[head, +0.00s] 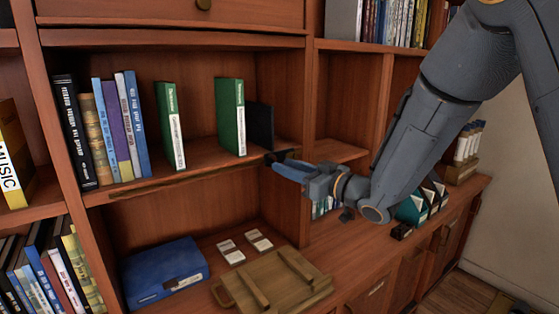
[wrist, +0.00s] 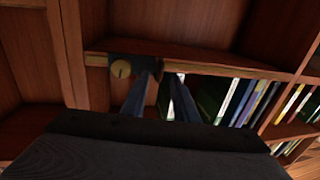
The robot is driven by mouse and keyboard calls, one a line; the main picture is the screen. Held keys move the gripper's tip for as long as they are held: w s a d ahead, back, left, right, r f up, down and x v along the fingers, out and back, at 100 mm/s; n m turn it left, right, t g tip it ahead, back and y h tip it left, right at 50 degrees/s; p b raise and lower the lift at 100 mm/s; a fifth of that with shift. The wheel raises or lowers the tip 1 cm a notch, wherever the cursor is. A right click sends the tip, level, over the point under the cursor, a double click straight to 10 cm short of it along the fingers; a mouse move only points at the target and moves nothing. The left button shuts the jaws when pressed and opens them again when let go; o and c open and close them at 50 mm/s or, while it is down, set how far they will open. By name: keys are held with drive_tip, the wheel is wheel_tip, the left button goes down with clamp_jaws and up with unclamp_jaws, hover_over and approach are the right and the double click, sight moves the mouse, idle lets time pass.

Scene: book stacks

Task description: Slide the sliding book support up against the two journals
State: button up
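Two green journals with white spine labels stand on the middle shelf in the head view, the left one (head: 170,126) apart from the right one (head: 230,116). The dark sliding book support (head: 261,127) stands just right of the right journal, which partly hides it; I cannot tell whether they touch. My gripper (head: 275,160) is at the shelf's front edge, below and right of the support, by a small dark block. In the wrist view, my gripper's fingers (wrist: 161,82) are apart, with something dark near their tips. A round brass-coloured disc (wrist: 121,69) on a dark part is beside them.
Several upright books (head: 118,128) fill the shelf's left end, with open shelf between them and the left journal. A wooden divider (head: 293,100) stands right of the support.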

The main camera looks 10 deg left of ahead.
drive_tip(key=shift+p+x, duration=0.4)
drive_tip(key=shift+x, duration=1.05)
drive_tip(key=shift+c, duration=0.4)
